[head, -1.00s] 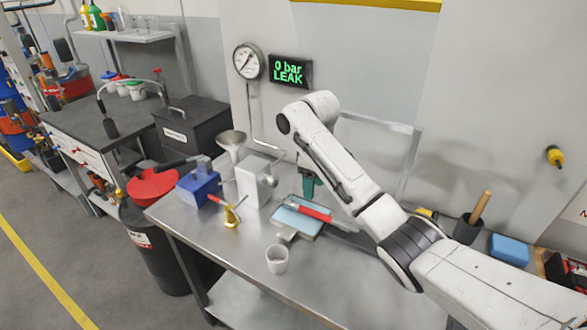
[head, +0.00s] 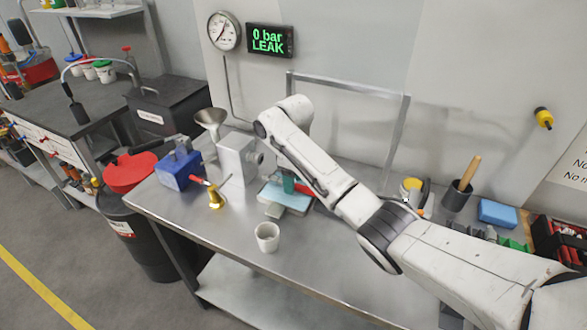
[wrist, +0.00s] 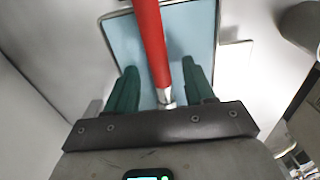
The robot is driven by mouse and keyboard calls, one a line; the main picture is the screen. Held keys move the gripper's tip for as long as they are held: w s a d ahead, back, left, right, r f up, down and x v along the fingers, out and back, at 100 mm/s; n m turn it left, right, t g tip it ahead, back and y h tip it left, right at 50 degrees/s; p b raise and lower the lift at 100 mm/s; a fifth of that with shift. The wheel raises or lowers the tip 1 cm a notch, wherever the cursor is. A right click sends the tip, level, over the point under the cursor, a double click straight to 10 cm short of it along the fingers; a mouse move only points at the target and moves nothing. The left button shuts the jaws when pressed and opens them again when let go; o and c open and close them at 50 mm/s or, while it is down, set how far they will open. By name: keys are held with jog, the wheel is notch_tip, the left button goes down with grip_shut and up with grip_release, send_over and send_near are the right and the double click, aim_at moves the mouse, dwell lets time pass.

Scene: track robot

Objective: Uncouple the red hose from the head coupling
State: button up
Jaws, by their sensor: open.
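A red hose (wrist: 150,40) with a silver metal end fitting (wrist: 166,97) lies above or on a light-blue tray (wrist: 190,30) in the wrist view. My gripper (wrist: 160,70) is open, with a green finger on each side of the hose and gaps visible between. In the head view my gripper (head: 289,184) is over the tray (head: 297,203), and a bit of red hose (head: 303,189) shows beside it. A pale grey block (head: 237,158) with a round side fitting stands left of it. I cannot tell which part is the head coupling.
A white cup (head: 267,237) stands near the bench's front edge. A brass valve (head: 215,198) with a red lever, a blue vise (head: 178,170) and a funnel (head: 211,121) are at left. The wall display (head: 270,40) reads "0 bar LEAK". Bare bench lies around the cup.

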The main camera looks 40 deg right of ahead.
jog(key=shift+f, duration=0.6)
jog(key=shift+c, duration=0.4)
grip_shut()
